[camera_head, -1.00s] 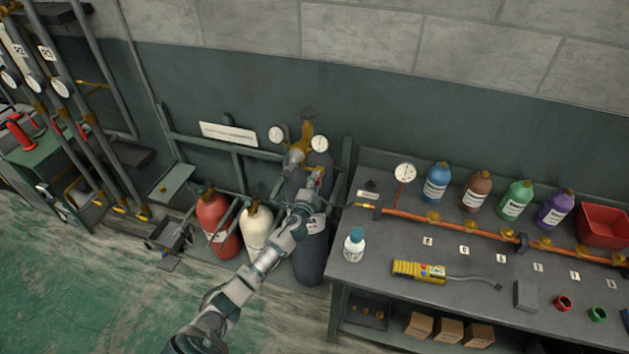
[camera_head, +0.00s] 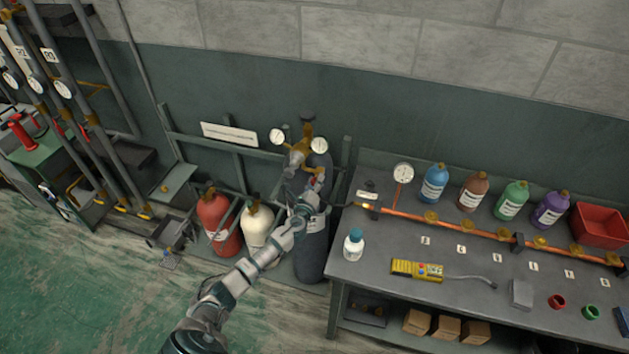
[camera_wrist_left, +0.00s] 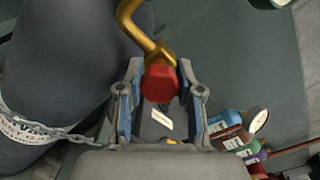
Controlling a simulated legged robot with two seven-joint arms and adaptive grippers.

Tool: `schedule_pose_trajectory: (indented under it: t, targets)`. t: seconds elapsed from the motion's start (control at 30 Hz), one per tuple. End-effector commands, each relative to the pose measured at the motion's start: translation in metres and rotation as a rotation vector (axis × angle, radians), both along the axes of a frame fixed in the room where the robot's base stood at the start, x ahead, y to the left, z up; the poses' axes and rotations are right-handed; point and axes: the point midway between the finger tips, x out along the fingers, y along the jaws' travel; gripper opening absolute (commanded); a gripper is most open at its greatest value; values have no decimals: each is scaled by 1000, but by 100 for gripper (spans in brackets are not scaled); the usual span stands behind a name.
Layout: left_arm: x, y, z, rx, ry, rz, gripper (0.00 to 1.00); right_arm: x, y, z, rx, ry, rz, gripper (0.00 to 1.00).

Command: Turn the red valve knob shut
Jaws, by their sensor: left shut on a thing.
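The red valve knob (camera_wrist_left: 160,83) sits on the end of a brass pipe (camera_wrist_left: 146,35) in the left wrist view. My left gripper (camera_wrist_left: 160,95) is shut on the knob, with one finger on each side of it. In the head view my left gripper (camera_head: 314,184) is at the brass valve fitting (camera_head: 303,148) on top of the tall dark cylinder (camera_head: 311,258). The knob is mostly hidden by the gripper there. How far the knob is turned cannot be told. My right gripper is in neither view.
Two gauges (camera_head: 319,145) flank the brass fitting. A red cylinder (camera_head: 219,222) and a cream cylinder (camera_head: 256,224) stand left of the dark one. A workbench (camera_head: 390,300) with bottles and a copper pipe is close on the right. A chain (camera_wrist_left: 45,130) wraps the dark cylinder.

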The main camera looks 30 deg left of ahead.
Motion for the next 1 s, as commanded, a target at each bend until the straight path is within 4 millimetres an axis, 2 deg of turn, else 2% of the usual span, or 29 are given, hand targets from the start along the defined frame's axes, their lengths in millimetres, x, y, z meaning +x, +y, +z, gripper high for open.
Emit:
schedule_pose_trajectory:
  t: [0.03,0.4,0.97,1.0]
  targets:
    - [-2,-5,-8,28,21,-10,1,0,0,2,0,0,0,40]
    - [-3,-4,-11,187,63,-9,1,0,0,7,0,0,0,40]
    - [-3,-3,-13,215,71,-9,1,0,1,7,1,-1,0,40]
    - [-3,-2,-13,214,71,-9,41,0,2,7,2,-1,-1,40]
